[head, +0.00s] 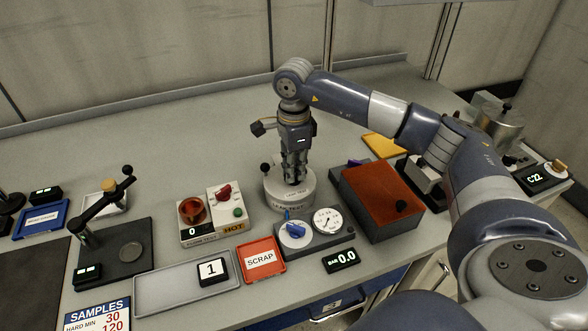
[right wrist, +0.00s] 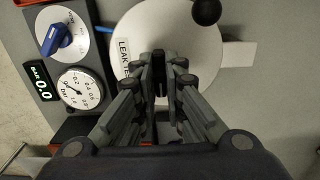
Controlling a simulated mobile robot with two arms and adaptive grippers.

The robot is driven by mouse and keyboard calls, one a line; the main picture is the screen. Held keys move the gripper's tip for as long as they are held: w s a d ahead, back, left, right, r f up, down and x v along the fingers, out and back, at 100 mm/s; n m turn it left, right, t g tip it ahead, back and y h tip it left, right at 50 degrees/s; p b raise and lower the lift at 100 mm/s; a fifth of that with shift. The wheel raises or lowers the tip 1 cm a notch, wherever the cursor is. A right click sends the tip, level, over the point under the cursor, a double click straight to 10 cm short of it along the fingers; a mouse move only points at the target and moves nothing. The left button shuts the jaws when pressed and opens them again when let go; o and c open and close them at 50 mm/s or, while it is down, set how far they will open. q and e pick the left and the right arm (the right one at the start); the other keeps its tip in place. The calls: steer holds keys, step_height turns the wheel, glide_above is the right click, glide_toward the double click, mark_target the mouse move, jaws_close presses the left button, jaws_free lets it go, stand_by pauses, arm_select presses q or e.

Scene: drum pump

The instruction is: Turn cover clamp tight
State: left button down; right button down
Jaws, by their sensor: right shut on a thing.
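The round pale leak-test pot (head: 290,199) stands mid-table with its "LEAK TEST" label on the front. It also shows in the right wrist view (right wrist: 128,22). A black ball knob (head: 266,168) stands at the left of its cover; in the right wrist view the knob (right wrist: 206,11) is at the top. My right gripper (head: 295,178) points straight down onto the cover. In the right wrist view its fingers (right wrist: 160,82) are closed on a dark part over the cover, which I take to be the cover clamp; the fingers hide most of it. My left gripper is out of view.
A pressure panel (head: 315,240) with blue knob and gauge stands in front of the pot, with a display (head: 340,260) reading 0.0. An orange-topped box (head: 381,198) stands close on the right. A flow-test box (head: 215,217) and a red scrap tray (head: 261,261) are left.

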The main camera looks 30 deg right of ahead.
steer(key=shift+r, duration=0.1)
steer(key=c, duration=1.7)
jaws_free()
step_height(320, 180, up, 12)
steer(key=shift+f, duration=0.1)
